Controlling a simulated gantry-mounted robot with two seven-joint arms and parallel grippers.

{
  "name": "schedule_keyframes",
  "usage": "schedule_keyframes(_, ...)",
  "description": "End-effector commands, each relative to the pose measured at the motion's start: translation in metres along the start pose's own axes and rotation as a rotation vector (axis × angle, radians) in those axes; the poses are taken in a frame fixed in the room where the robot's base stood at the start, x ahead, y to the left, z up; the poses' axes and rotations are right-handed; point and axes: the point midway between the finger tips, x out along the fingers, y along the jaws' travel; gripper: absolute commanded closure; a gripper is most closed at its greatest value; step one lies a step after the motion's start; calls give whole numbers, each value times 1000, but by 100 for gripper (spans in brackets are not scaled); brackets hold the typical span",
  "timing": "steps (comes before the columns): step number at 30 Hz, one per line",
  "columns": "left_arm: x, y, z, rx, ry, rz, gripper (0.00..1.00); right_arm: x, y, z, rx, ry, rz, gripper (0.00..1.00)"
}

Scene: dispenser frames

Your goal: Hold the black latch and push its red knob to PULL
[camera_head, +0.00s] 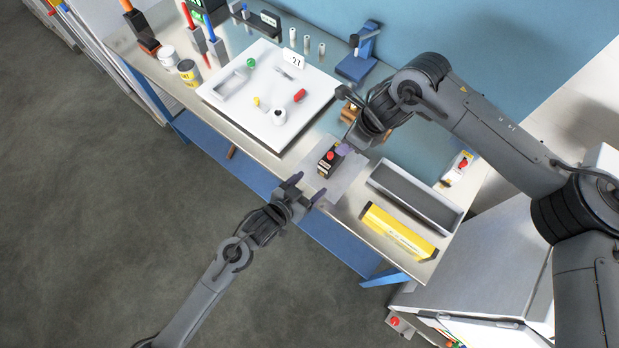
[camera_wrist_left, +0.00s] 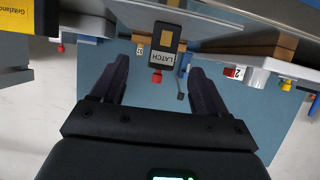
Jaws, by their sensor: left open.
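The black latch (camera_head: 327,167) stands on a light mat at the bench's front edge, its red knob (camera_head: 331,155) on top. In the left wrist view the latch (camera_wrist_left: 166,42) shows its "LATCH" label, with the red knob (camera_wrist_left: 157,77) beside it. My left gripper (camera_head: 308,189) is open and empty, just in front of the latch; the latch lies ahead, between the two fingers' lines in the left wrist view. My right gripper (camera_head: 346,148) is close beside the latch on its far side; its fingers are small and partly hidden, so their opening and any contact are unclear.
A white board (camera_head: 250,112) with small parts lies left of the latch. A grey tray (camera_head: 414,196) and a yellow box (camera_head: 398,232) lie to the right. A blue stand (camera_head: 357,66) is at the back. The floor in front of the bench is clear.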

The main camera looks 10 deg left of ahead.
Motion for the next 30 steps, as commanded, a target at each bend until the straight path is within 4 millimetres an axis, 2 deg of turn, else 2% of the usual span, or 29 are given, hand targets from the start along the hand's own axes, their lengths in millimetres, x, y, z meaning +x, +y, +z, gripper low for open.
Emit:
schedule_keyframes(1,3,-3,-7,7,10,-2,26,0,0,0,0,0,0,57)
schedule_keyframes(6,14,-6,-15,12,22,-6,26,0,0,0,0,0,0,57)
schedule_keyframes(21,86,-6,-18,13,21,-7,26,0,0,0,0,0,0,57)
schedule_keyframes(30,109,-7,-17,13,21,-7,26,0,0,0,0,0,0,57)
